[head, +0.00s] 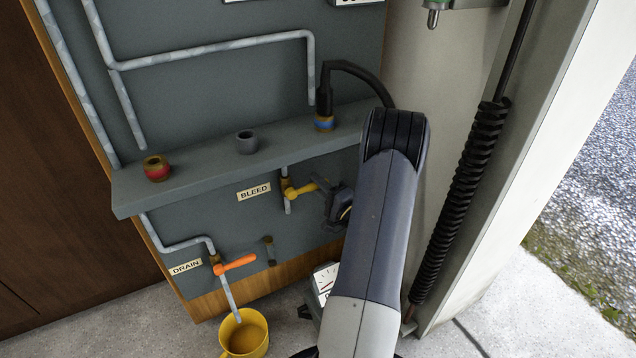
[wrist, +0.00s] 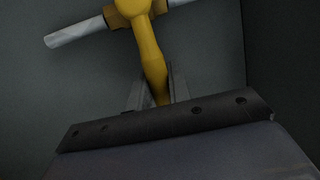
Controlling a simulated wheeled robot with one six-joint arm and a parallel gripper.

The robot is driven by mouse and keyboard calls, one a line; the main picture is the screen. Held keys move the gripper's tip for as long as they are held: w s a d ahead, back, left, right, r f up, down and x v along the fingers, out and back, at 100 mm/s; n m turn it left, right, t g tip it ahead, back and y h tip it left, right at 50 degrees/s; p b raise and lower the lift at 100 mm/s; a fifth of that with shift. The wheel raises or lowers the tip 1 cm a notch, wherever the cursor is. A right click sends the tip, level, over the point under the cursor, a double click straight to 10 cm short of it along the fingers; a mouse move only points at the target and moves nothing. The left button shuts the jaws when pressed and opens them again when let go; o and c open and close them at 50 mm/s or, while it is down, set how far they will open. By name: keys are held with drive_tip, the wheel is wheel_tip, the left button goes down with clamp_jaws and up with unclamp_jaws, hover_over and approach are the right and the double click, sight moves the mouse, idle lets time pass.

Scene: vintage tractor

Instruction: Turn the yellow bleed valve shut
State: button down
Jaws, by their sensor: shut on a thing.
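The yellow bleed valve (head: 291,191) is on the grey panel under the shelf, to the right of the BLEED label (head: 254,191). Its yellow handle (head: 308,188) points right and slightly up in the head view, across the vertical grey pipe. My gripper (head: 326,187) comes in from the right and is shut on the end of the handle. In the wrist view the handle (wrist: 150,57) runs down from the valve body between my fingers (wrist: 155,95). The grey pipe (wrist: 75,33) crosses behind it. The handle's tip is hidden between the fingers.
The shelf (head: 200,175) with red, grey and blue-banded fittings juts out just above the valve. An orange drain lever (head: 236,264) sits below left, over a yellow bucket (head: 245,335). A black coiled hose (head: 460,190) hangs to the right of my arm.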

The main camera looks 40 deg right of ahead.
drive_tip(key=c, duration=1.3)
unclamp_jaws()
drive_tip(key=s, duration=0.3)
drive_tip(key=s+f+p, duration=0.1)
drive_tip(key=s, duration=0.3)
drive_tip(key=s+f, duration=0.1)
drive_tip(key=s, duration=0.2)
drive_tip(key=shift+s+f+p, duration=0.1)
drive_tip(key=shift+s+p, duration=0.2)
drive_tip(key=shift+p, duration=0.05)
drive_tip(key=shift+w, duration=0.1)
drive_tip(key=w, duration=0.3)
drive_tip(key=w+r+b, duration=0.1)
drive_tip(key=w, duration=0.2)
drive_tip(key=w+r, duration=0.1)
drive_tip(key=w, duration=0.2)
drive_tip(key=shift+w+b, duration=0.25)
drive_tip(key=shift+b, duration=0.1)
drive_tip(key=shift+w+r, duration=0.15)
drive_tip(key=shift+w, duration=0.35)
